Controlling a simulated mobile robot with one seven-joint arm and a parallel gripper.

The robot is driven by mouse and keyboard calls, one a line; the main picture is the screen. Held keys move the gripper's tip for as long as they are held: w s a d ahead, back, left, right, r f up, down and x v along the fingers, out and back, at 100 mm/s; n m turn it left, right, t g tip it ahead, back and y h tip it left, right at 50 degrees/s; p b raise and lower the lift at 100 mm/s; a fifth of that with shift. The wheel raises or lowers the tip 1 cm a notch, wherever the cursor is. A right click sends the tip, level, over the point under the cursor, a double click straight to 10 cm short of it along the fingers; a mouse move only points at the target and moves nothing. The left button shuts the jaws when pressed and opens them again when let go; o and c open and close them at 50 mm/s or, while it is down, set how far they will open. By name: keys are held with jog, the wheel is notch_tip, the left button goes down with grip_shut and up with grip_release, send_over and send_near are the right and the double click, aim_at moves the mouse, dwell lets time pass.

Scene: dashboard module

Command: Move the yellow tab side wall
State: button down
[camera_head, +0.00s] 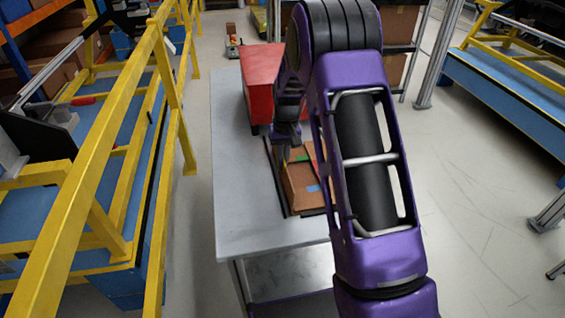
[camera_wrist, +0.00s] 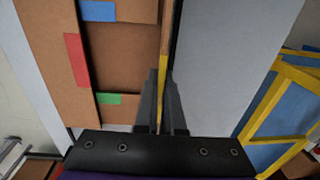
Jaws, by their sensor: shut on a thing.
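The yellow tab side wall (camera_wrist: 166,32) is a thin brown cardboard panel seen edge-on in the wrist view, with a yellow strip on it. My gripper (camera_wrist: 161,82) is shut on this wall at the yellow strip, one finger on each side. A cardboard box (camera_wrist: 122,60) with blue, red and green tabs lies just left of the wall in the wrist view. In the head view the box (camera_head: 304,193) lies on the grey table, and my gripper (camera_head: 284,146) is at its left side. My arm hides part of the box there, and the held wall is hard to make out.
The grey table (camera_head: 240,205) has bare surface left of the box. A red bin (camera_head: 262,75) stands at the table's far end, close to my arm. Yellow railings (camera_head: 105,150) run along the left, past a strip of floor. Open floor (camera_head: 465,190) lies to the right.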

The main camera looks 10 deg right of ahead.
aim_at(298, 176)
jog(key=shift+d+f+y+b, duration=0.15)
jog(key=shift+d+y+b, duration=0.45)
jog(key=shift+y, duration=0.5)
jog(key=y, duration=0.1)
jog(key=d+y+b, duration=0.1)
jog(key=shift+d+f+y, duration=0.25)
jog(key=shift+f+y, duration=0.05)
jog(key=shift+y, duration=0.1)
jog(key=y+b, duration=0.1)
jog(key=d+f+y+b, duration=0.1)
jog(key=y, duration=0.1)
jog(key=shift+d, duration=0.15)
jog(key=shift+d+f+y+b, duration=0.25)
jog(key=shift+y+b, duration=0.35)
jog(key=shift+y, duration=0.4)
jog(key=shift+d+f+y+b, duration=0.25)
jog(key=shift+y+b, duration=0.35)
jog(key=shift+y, duration=0.4)
jog(key=c, duration=1)
grip_release()
